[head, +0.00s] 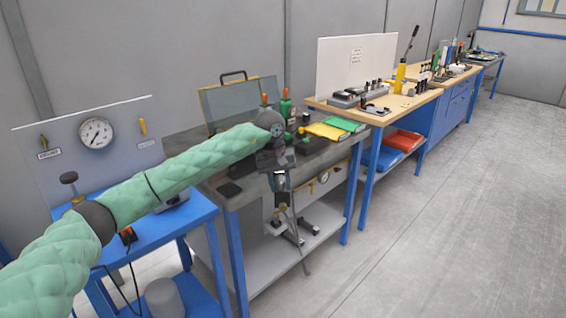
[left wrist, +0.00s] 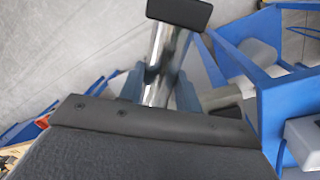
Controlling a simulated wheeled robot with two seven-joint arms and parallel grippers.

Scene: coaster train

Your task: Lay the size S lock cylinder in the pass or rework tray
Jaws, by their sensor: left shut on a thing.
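My left gripper (head: 283,190) is shut on a shiny metal cylinder with a black end piece (left wrist: 165,55), which appears to be the lock cylinder. The cylinder stands out between the fingers in the left wrist view; its size mark cannot be read. In the head view the gripper is in front of the grey bench's near edge, below its top. My right gripper is not in view.
The grey bench (head: 225,188) also carries green bottles and a clear-sided case (head: 240,100). A blue stand with a gauge panel (head: 95,140) is at left. A wooden bench (head: 385,110) with parts stands farther right. The floor at right is free.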

